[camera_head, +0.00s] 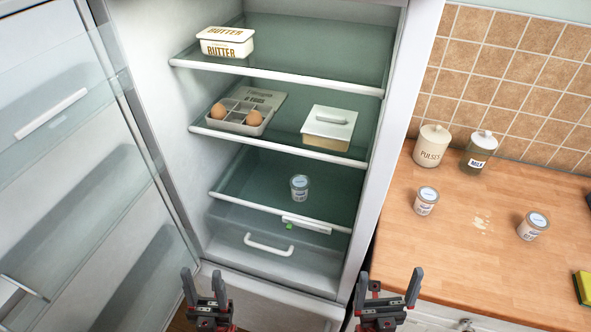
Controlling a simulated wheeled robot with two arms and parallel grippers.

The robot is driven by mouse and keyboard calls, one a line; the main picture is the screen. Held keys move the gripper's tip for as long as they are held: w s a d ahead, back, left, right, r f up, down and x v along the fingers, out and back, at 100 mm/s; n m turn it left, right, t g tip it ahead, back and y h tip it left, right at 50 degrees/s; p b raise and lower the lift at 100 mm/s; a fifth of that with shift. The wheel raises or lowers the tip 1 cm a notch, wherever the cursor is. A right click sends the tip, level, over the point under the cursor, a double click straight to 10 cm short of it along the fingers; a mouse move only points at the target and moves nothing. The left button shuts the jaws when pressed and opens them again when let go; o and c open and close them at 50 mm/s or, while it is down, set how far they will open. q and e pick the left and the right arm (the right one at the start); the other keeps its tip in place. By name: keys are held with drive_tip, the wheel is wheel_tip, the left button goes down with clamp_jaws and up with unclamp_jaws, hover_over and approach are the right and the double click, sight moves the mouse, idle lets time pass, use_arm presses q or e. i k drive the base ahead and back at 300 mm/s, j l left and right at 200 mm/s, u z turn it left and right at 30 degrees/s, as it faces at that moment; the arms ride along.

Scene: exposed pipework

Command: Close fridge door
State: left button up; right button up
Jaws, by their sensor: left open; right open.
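The fridge (393,150) stands open in front of me, with its inside in full view. Its door (60,130) is swung wide out to the left, showing its inner side with clear shelves. My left gripper (204,285) is open and empty, low in the picture, in front of the fridge's lower edge and to the right of the door. My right gripper (388,287) is open and empty, in front of the fridge's right side near the counter. Neither gripper is seen touching the door.
Fridge shelves hold a butter box (226,42), an egg tray (238,115), a lidded dish (328,129) and a small pot (299,187). A wooden counter (460,250) on the right bears several jars and pots, and a sponge (583,287). A drawer (268,250) is at the fridge bottom.

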sight(94, 239)
drive_tip(key=k+j, duration=0.3)
drive_tip(key=k, duration=0.25)
drive_tip(key=k+j+u, duration=0.15)
drive_tip(key=u, duration=0.3)
drive_tip(key=k+j+u, duration=0.25)
drive_tip(key=u, duration=0.15)
drive_tip(key=k+j+u, duration=0.2)
drive_tip(key=u, duration=0.25)
drive_tip(key=j+u, duration=0.1)
drive_tip(key=u, duration=0.85)
